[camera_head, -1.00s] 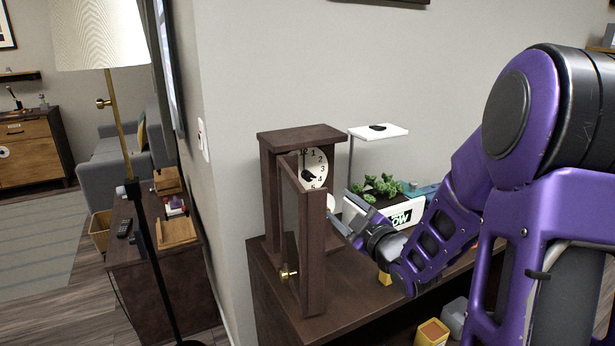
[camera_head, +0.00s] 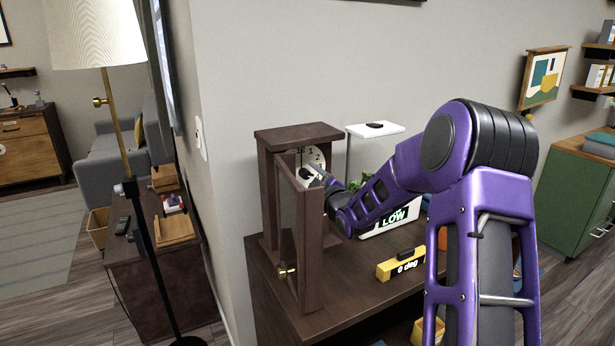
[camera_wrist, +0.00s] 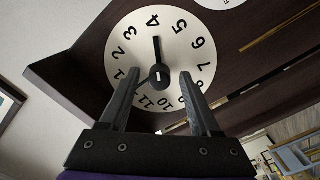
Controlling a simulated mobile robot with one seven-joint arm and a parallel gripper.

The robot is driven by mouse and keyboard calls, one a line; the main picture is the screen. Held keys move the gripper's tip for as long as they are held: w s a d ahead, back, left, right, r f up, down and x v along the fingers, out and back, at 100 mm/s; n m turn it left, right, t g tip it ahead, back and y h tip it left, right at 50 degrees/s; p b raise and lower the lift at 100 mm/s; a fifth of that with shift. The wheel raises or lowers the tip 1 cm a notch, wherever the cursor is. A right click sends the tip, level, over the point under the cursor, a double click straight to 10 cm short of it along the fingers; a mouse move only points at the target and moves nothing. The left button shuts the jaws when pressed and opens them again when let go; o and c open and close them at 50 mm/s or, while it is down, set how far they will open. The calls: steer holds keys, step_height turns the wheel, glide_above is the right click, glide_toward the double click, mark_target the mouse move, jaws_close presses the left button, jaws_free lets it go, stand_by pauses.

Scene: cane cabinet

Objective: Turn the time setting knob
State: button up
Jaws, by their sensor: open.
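A dark wooden clock cabinet (camera_head: 262,185) stands upright on the left of the dark table, its narrow front door swung open. Its round white dial (camera_head: 312,154) is partly hidden by my gripper (camera_head: 318,178) in the head view. In the wrist view, the dial (camera_wrist: 190,55) is rotated, with black numerals, a long hand toward 4 and a thin hand pointing to the lower left. The black time setting knob (camera_wrist: 159,76) sits at its centre. My gripper (camera_wrist: 159,74) is open, with one finger on each side of the knob; contact cannot be told.
A white box marked LOW (camera_head: 395,219), a plant, a white-topped stand (camera_head: 375,130) and a yellow "0 deg" block (camera_head: 402,265) are right of the cabinet.

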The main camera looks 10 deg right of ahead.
steer(key=shift+w, duration=0.1)
jaws_close()
stand_by(0.3)
steer(key=shift+m, duration=0.3)
steer(key=m+b, duration=0.1)
steer(key=m, duration=0.2)
steer(key=shift+b, duration=0.4)
steer(key=m, duration=0.4)
steer(key=shift+m, duration=0.4)
steer(key=m+p, duration=0.1)
steer(key=m, duration=0.3)
steer(key=shift+r+g, duration=0.1)
steer(key=shift+g, duration=0.2)
steer(key=shift+m+p, duration=1)
steer(key=shift+m, duration=1.4)
